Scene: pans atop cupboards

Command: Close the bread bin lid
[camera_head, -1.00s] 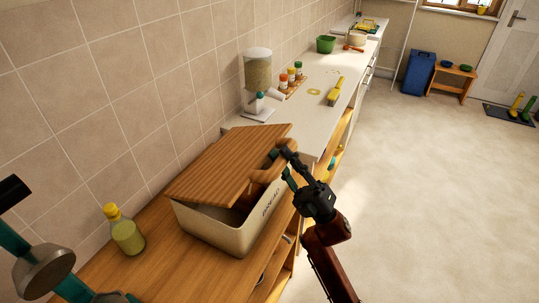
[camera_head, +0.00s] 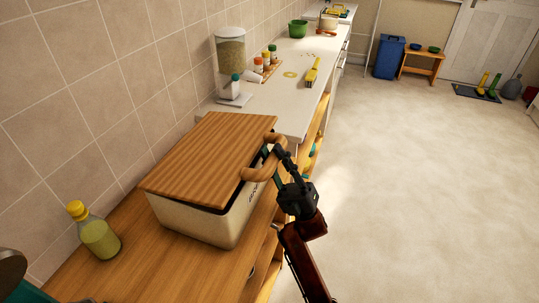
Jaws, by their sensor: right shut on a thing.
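The bread bin (camera_head: 195,220) is a cream box with dark lettering on its front, standing on the wooden counter. Its brown wooden lid (camera_head: 212,155) lies over the top, nearly level, with a dark gap showing along the front edge. A curved wooden handle (camera_head: 257,173) sticks out from the lid's front edge. My right gripper (camera_head: 272,151) is shut on the lid handle, at the bin's right side. My left gripper is not in view; only parts of my left arm show at the lower left corner.
A bottle with a yellow cap (camera_head: 98,236) stands left of the bin by the tiled wall. A grain dispenser (camera_head: 231,62) and several spice jars (camera_head: 265,62) stand on the white worktop (camera_head: 285,110) behind.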

